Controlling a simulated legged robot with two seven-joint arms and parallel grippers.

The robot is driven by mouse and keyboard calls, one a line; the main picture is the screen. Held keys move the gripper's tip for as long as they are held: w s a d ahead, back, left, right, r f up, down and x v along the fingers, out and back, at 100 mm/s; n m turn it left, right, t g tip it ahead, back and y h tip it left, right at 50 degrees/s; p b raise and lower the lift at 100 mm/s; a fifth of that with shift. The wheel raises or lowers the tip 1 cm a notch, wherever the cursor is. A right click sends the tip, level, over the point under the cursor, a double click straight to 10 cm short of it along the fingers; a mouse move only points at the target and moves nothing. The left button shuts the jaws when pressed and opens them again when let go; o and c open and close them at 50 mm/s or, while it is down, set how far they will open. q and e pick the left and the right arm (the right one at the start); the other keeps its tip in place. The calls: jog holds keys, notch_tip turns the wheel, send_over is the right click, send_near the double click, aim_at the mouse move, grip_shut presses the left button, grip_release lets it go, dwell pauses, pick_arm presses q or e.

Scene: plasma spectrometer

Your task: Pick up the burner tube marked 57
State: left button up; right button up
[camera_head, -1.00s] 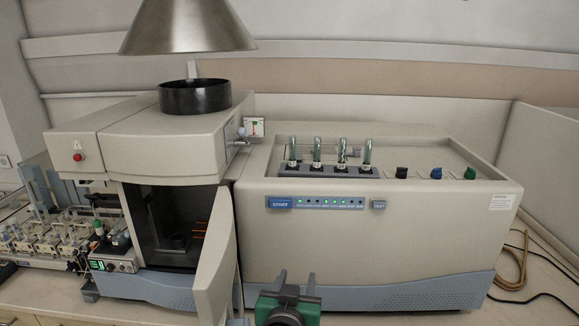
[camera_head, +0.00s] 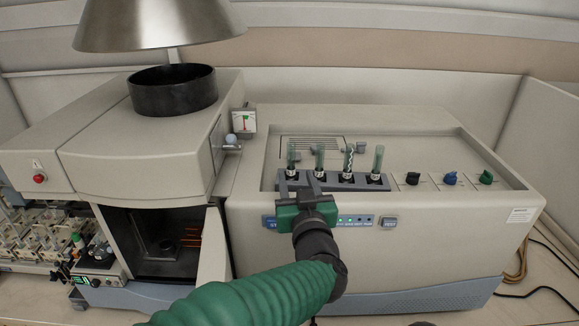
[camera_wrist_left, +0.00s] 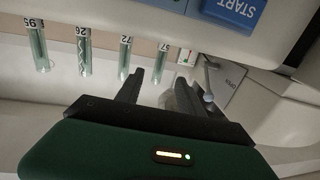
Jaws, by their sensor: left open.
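Several green-tinted glass burner tubes stand upright in a dark rack (camera_head: 365,183) on top of the instrument. The leftmost tube (camera_head: 291,157) and its neighbour (camera_head: 319,160) are closest to my left gripper (camera_head: 299,178). That gripper is open and empty, its fingers pointing at the rack's left end. In the left wrist view, the tubes hang upside down with inverted number labels. The rightmost tube there (camera_wrist_left: 159,58) is partly beside a finger, and another tube (camera_wrist_left: 125,55) is left of the fingers.
Black, blue and green knobs (camera_head: 450,178) sit right of the rack. A front panel has a START button (camera_wrist_left: 232,12) and a TEST button (camera_head: 390,223). A black ring (camera_head: 172,92) stands under a metal hood (camera_head: 155,25). The compartment door (camera_head: 213,248) stands open at left.

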aim_at(291, 161)
pick_arm(q)
jog(key=w, duration=0.2)
jog(key=w+p, duration=0.1)
jog(key=w, duration=0.3)
jog(key=shift+f, duration=0.4)
jog(key=w, duration=0.1)
jog(key=w+p, duration=0.2)
jog(key=shift+a+r, duration=0.25)
jog(key=shift+a, duration=0.1)
jog(key=shift+w+a+p, duration=0.2)
jog(key=shift+w+p, duration=0.1)
jog(key=shift+p, duration=0.1)
jog(key=shift+a, duration=0.2)
jog(key=shift+w+d+f, duration=0.2)
jog(key=c, duration=0.7)
jog(key=shift+c, duration=1.3)
jog(key=shift+s+d+r, duration=0.1)
grip_shut()
pick_arm(e)
jog(key=r, duration=0.1)
jog(key=w+r, duration=0.1)
jog(key=r, duration=0.1)
jog(key=shift+w+d+r, duration=0.15)
jog(key=shift+d+r, duration=0.1)
jog(key=shift+r, duration=0.1)
